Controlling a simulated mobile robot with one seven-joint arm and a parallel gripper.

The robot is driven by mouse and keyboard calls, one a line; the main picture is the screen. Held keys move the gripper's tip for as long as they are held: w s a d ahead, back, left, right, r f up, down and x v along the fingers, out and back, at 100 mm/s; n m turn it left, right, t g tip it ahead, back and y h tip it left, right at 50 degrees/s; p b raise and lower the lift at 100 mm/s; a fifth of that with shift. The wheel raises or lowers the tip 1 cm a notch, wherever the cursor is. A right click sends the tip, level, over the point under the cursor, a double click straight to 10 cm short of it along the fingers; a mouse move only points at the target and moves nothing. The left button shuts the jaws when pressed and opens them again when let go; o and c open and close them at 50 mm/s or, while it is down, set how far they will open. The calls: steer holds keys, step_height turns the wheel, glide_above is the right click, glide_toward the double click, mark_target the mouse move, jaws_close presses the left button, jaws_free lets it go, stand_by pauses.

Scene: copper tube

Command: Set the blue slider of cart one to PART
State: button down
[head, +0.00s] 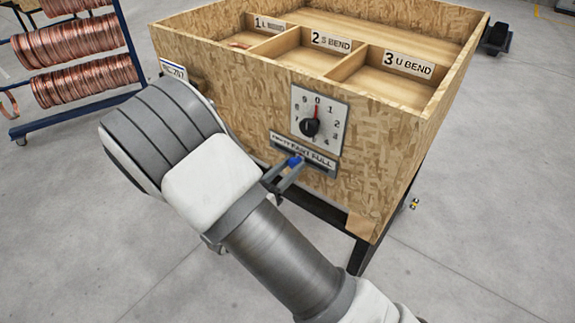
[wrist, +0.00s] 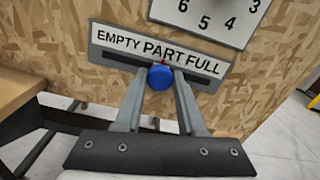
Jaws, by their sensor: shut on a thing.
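The blue slider (wrist: 161,77) is a round knob in a dark slot under a label plate (wrist: 105,42) reading EMPTY, PART, FULL. In the wrist view the knob stands below the word PART, around the middle of the slot. My gripper (wrist: 160,80) has its two grey fingers closed around the knob, one on each side. In the head view the blue slider (head: 294,161) shows at the fingertips of my gripper (head: 289,166), and the fingers cover part of the label's left side. The plate is on the front of the wooden cart (head: 250,120).
A dial (head: 318,118) with numbers sits just above the slider plate, its red pointer near 0. The cart's open top has compartments labelled 1, 2 S BEND and 3 U BEND. A rack of copper coils (head: 75,45) stands at the left.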

steer(key=c, duration=0.5)
jaws_free()
steer(key=v, duration=1.7)
steer(key=shift+a+b, duration=0.2)
steer(key=shift+b, duration=0.15)
steer(key=shift+s, duration=0.15)
steer(key=s+d+r+m+g, duration=0.1)
steer(key=d+r+m+g, duration=0.25)
steer(key=d+m, duration=0.2)
steer(key=d+r+m+g+y, duration=0.1)
steer(key=d+r+m+g, duration=0.1)
steer(key=d+m+g, duration=0.3)
steer(key=s+d+r+m+g, duration=0.1)
steer(key=d+r+m+g, duration=0.1)
steer(key=d+m+g, duration=0.35)
steer(key=s+d+r+m+t+y, duration=0.5)
steer(key=r+m+y, duration=0.4)
steer(key=m, duration=0.5)
steer(key=shift+s+d+r+m+y, duration=0.45)
steer(key=shift+s+d, duration=0.35)
steer(key=shift+d, duration=0.35)
